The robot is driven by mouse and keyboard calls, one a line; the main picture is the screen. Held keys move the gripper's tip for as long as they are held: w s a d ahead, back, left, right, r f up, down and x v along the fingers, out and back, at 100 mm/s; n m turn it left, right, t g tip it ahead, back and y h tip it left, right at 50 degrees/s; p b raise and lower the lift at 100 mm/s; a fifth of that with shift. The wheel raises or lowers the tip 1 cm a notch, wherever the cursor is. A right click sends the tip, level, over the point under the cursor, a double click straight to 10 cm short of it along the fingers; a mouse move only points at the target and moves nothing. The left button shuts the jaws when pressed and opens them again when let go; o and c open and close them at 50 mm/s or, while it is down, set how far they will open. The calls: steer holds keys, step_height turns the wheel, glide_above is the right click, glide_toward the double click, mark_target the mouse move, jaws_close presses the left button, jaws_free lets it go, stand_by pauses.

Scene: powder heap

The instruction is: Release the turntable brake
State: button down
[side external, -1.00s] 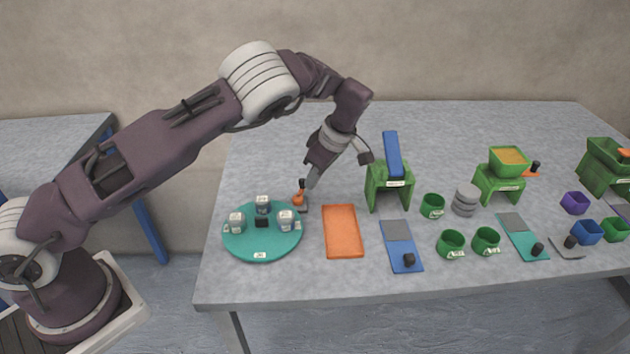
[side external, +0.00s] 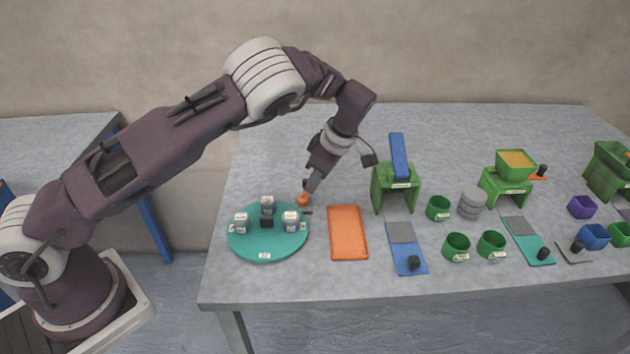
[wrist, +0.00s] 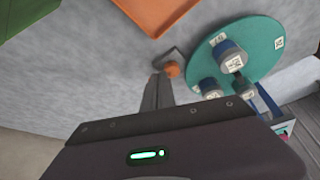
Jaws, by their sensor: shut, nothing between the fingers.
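The turntable is a round teal disc (side external: 268,246) at the table's left; it also shows in the wrist view (wrist: 262,62). Several small grey jars with white labels stand on it around a black block. The brake, an orange piece (side external: 302,200) on a small dark base, sits just behind the disc's right edge. In the wrist view the orange piece shows as a rounded knob (wrist: 173,70) beside a grey plate. Its black tip is not visible now. My gripper (side external: 310,187) is shut and empty, pointing down right at the orange piece; contact is unclear.
An orange tray (side external: 348,252) lies right of the turntable. Farther right are a green stand with a blue chute (side external: 398,155), a blue plate (side external: 410,263), green cups (side external: 456,247) and a grey stack (side external: 471,203). The table behind the brake is clear.

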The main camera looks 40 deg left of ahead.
steer(key=d, duration=0.1)
steer(key=w+d, duration=0.1)
steer(key=d, duration=0.1)
steer(key=d+r, duration=0.1)
steer(key=shift+w+d+r, duration=0.1)
steer(key=shift+w+d, duration=0.1)
steer(key=shift+d, duration=0.05)
steer(key=s+v, duration=0.1)
steer(key=v, duration=0.7)
steer(key=shift+w+r, duration=0.35)
steer(key=shift+w, duration=0.05)
